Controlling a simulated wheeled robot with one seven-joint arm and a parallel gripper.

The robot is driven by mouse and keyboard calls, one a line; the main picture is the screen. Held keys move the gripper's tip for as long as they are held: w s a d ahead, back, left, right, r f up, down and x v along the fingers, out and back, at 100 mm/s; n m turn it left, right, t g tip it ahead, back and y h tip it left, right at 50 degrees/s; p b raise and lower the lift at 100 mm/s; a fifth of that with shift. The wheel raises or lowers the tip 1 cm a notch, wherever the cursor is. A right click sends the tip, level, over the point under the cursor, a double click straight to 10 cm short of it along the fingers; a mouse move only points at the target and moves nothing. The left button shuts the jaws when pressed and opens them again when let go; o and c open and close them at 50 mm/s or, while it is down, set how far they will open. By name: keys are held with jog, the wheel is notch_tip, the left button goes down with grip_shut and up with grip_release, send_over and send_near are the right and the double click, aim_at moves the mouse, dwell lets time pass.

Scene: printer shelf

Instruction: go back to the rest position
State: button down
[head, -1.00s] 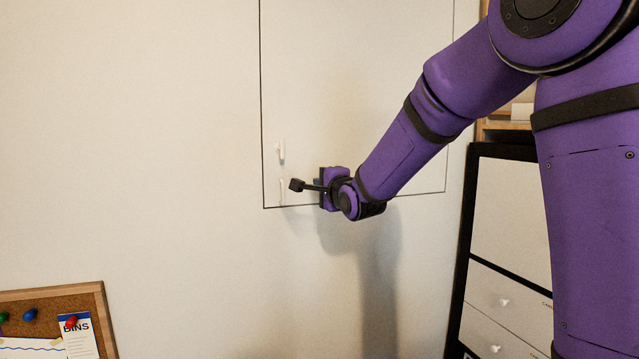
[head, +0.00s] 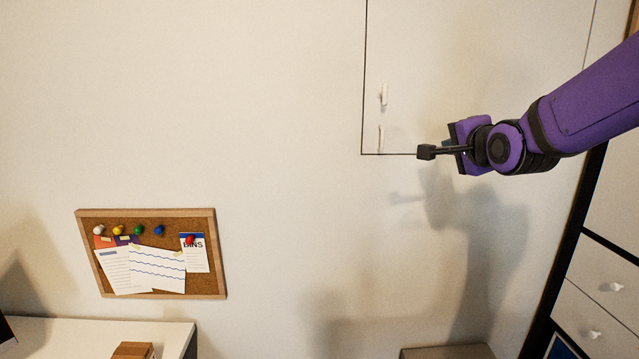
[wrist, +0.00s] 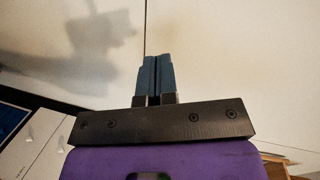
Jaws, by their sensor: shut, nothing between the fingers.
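My gripper (wrist: 155,66) shows in the wrist view with its two blue-grey fingers together and nothing between them. In the head view my purple arm reaches in from the right, and the wrist end is in front of the wall near the lower edge of a white cabinet door (head: 480,60).
A corkboard (head: 218,255) with pinned papers hangs at left, above a white surface (head: 90,333). A black-framed drawer unit (head: 600,285) stands at right.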

jog(key=s+f+n+g, duration=0.2)
jog(key=s+n+g, duration=0.1)
jog(key=s, duration=0.7)
jog(key=s+d+f+n+g, duration=0.1)
jog(key=s+n+g, duration=0.3)
jog(key=s, duration=0.6)
jog(key=s+d+f+n+g+h, duration=0.1)
jog(key=s+f+n+g, duration=0.2)
jog(key=s+n, duration=0.4)
jog(key=s, duration=0.3)
jog(key=shift+s, duration=0.1)
